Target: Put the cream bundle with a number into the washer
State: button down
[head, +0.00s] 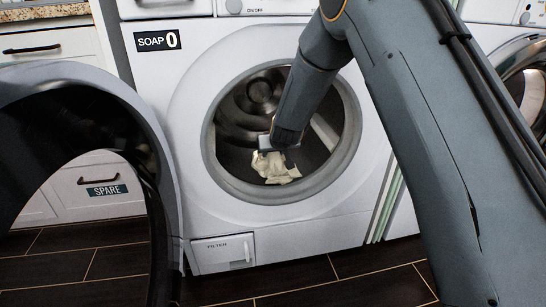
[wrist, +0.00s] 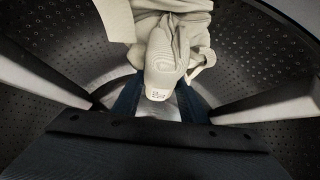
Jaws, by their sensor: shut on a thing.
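The cream bundle (head: 272,168) is inside the washer drum, low behind the door opening. In the wrist view the cream bundle (wrist: 165,50) hangs crumpled, with a small printed tag at its near end; the print is too small to read. My gripper (head: 279,147) reaches through the opening of the washer (head: 190,100) and is shut on the bundle. In the wrist view my gripper (wrist: 158,105) shows its blue fingers at either side of the cloth. The perforated drum wall surrounds it. Whether the bundle touches the drum floor I cannot tell.
The open round door (head: 95,78) swings out to the left. A "SOAP 0" label (head: 158,41) is at the washer's top left. A drawer marked "SPARE" (head: 107,190) is at left. Another machine (head: 525,85) stands at right. A filter flap (head: 222,253) is below.

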dwell(0.3)
jog(key=shift+f, duration=0.4)
jog(key=shift+f, duration=0.15)
jog(key=c, duration=1.1)
grip_release()
